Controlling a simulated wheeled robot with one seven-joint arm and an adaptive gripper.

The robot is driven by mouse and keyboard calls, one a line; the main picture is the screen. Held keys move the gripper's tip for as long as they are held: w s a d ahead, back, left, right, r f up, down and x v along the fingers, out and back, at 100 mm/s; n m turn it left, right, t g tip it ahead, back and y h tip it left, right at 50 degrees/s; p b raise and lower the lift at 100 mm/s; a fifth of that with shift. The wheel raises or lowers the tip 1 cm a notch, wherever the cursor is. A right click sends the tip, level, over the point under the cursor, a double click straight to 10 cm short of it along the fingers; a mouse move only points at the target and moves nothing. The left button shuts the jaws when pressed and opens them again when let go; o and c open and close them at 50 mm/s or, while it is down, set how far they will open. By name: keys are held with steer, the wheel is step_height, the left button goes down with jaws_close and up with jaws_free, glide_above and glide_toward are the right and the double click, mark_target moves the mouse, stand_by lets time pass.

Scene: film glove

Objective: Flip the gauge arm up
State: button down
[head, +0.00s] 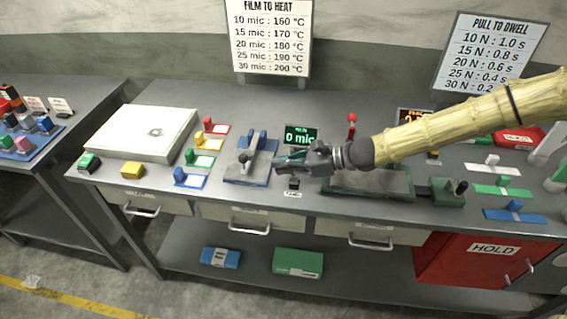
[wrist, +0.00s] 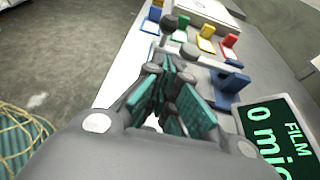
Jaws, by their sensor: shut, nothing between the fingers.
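The film gauge (head: 240,180) is a blue base on the bench, left of my gripper, with blue upright pieces at its back. Its arm (head: 245,160) is a short grey piece with a dark knob, over the front half of the base. A small display (head: 300,136) reads 0 mic behind it; it also shows in the wrist view (wrist: 268,125). My gripper (head: 280,164) is shut and empty just right of the gauge. In the wrist view my fingers (wrist: 172,72) are together and hide part of the gauge; a grey knob (wrist: 170,22) shows beyond them.
Red, yellow, green and blue tabbed holders (head: 190,180) stand left of the gauge. A white flat box (head: 145,133) lies farther left. A dark green-framed plate (head: 370,182) lies right, under my arm. A small black button (head: 294,183) sits near the front edge.

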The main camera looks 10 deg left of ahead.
mark_target(259, 178)
steer(key=shift+p+x, duration=1)
steer(key=shift+x, duration=2.75)
